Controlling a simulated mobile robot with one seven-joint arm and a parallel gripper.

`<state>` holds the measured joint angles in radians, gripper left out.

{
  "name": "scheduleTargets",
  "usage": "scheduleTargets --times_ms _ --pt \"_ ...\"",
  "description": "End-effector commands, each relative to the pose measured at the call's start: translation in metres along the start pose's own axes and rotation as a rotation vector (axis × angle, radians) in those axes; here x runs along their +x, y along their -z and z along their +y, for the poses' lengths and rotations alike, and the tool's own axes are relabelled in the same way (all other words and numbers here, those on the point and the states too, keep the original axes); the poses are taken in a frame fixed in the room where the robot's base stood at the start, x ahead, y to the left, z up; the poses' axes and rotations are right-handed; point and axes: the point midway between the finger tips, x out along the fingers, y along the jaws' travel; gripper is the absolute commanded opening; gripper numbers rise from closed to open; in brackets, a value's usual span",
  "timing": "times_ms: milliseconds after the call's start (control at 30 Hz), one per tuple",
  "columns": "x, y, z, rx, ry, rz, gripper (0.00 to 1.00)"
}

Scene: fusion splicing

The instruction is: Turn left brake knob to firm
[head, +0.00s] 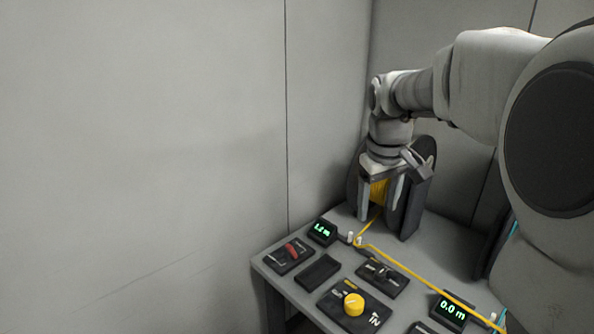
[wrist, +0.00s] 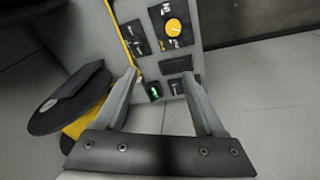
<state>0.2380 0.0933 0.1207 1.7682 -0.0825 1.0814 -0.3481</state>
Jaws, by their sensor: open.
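My gripper (head: 380,204) points down at the back of the console, in front of the spool, with its fingers apart and nothing between them. The wrist view also shows the open gripper (wrist: 159,73). A plate with a red knob (head: 291,250) is at the console's left end. A yellow round knob (head: 353,303) sits on a plate nearer the front; it also shows in the wrist view (wrist: 174,27). Another dark plate with a small knob (head: 381,273) lies beside the yellow line. The labels are too small to tell which knob is the left brake knob.
A spool (head: 424,154) with yellow line stands behind my gripper. The yellow line (head: 415,275) runs across the console past small white posts (head: 354,239). A left display (head: 322,231) and a right display reading 0.0 m (head: 449,309) stand up. A blank dark pad (head: 318,272) lies between plates.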

Motion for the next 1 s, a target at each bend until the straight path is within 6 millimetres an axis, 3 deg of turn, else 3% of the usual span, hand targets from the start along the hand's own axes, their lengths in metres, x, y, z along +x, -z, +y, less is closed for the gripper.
scheduleTargets --times_ms 33,200,500,867,1000 --pt "0.018 0.011 0.011 -0.013 0.011 -0.023 0.71" --pt "0.069 0.040 0.045 -0.066 0.051 -0.080 0.71" --pt "0.154 0.062 0.093 -0.125 0.123 -0.142 0.71" --pt "0.193 0.061 0.102 -0.140 0.145 -0.156 0.71" --pt "0.219 0.057 0.098 -0.139 0.146 -0.158 0.71"
